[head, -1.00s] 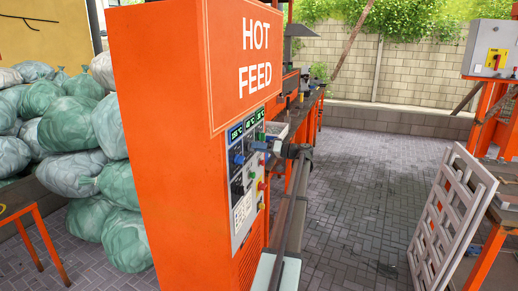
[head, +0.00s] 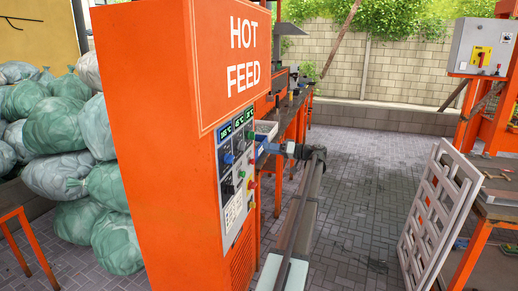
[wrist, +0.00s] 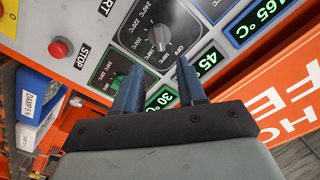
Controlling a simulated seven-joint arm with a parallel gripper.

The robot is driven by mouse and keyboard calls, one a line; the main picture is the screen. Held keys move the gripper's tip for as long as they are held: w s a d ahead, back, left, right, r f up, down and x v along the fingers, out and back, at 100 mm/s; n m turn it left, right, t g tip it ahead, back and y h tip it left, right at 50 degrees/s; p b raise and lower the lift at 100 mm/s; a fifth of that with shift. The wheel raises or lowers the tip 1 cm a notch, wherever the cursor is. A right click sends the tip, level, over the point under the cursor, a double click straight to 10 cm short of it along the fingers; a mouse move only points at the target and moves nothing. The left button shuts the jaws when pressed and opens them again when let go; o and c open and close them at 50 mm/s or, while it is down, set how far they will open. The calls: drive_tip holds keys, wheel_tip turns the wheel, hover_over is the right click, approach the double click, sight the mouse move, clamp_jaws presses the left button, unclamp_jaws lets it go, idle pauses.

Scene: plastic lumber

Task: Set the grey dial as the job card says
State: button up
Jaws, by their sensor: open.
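A dark grey dial (wrist: 160,38) sits on the grey control panel in the wrist view, ringed by a temperature scale with OFF at its lower right. A pale mark shows on its lower side; I cannot tell its exact setting. My gripper (wrist: 158,72) is open, its two blue fingers apart and empty, with the dial just beyond the tips. In the head view my gripper (head: 262,150) is close to the front of the panel (head: 238,180). A white printed card (head: 233,212) is low on the panel; its text is unreadable and I cannot tell if it is the job card.
Green displays show 30, 45 and 165 °C (wrist: 265,12). White frames (head: 437,215) lean at right; the paving between is clear.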

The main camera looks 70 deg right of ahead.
drive_tip(key=shift+s, duration=2)
drive_tip(key=shift+m, duration=0.3)
